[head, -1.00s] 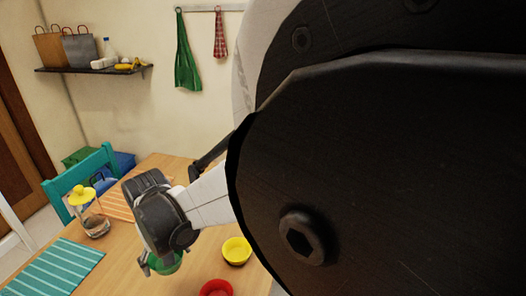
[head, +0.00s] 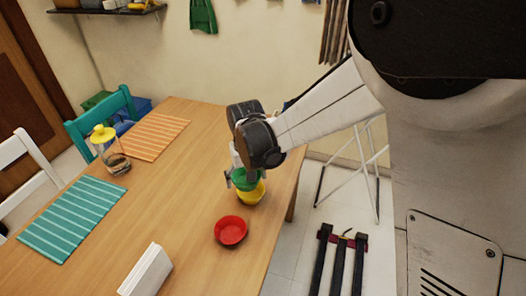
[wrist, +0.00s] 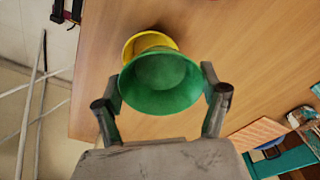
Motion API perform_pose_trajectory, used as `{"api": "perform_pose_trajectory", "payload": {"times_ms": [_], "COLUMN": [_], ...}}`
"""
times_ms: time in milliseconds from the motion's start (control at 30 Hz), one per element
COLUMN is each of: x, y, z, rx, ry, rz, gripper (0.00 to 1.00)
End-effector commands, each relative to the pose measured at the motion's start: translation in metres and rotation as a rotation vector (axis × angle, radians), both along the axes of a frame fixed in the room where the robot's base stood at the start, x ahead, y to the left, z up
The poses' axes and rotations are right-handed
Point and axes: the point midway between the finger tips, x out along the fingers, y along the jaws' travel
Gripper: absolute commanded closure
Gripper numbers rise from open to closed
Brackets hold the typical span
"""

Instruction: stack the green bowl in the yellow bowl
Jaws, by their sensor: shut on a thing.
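My gripper (head: 241,178) is shut on the green bowl (head: 243,184) near the right edge of the table. In the wrist view the green bowl (wrist: 160,84) sits between the two fingers with its inside facing the camera. The yellow bowl (head: 251,195) stands on the table just below the green bowl and shows past its lower right side in the head view. In the wrist view the yellow bowl (wrist: 147,41) peeks out behind the green bowl's upper edge, mostly hidden. I cannot tell whether the two bowls touch.
A red bowl (head: 231,231) stands in front of the yellow bowl. A white block-like object (head: 147,271) is at the near edge. A jar with a yellow lid (head: 113,160), an orange mat (head: 156,138) and a teal mat (head: 72,219) lie left. The middle of the table is clear.

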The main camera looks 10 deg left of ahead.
Motion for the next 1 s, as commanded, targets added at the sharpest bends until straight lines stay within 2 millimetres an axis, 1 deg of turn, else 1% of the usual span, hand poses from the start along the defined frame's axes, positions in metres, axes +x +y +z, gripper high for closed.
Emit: {"api": "perform_pose_trajectory", "payload": {"times_ms": [33, 67, 200, 333, 500, 600, 833, 1000], "x": [0.007, 0.01, 0.017, 0.018, 0.018, 0.018, 0.018, 0.018], "y": [-0.004, -0.005, -0.009, -0.009, -0.009, -0.009, -0.009, -0.009], "z": [-0.006, -0.007, -0.012, -0.02, -0.044, -0.053, -0.052, -0.056], "rx": [0.0, 0.0, 0.0, 0.0, 0.0, 0.0, 0.0, 0.0], "ry": [0.0, 0.0, 0.0, 0.0, 0.0, 0.0, 0.0, 0.0], "rz": [-0.003, -0.002, 0.0, 0.001, 0.001, 0.001, 0.001, 0.001], "gripper": [0.52, 0.52, 0.52, 0.52, 0.52, 0.52, 0.52, 0.52]}}
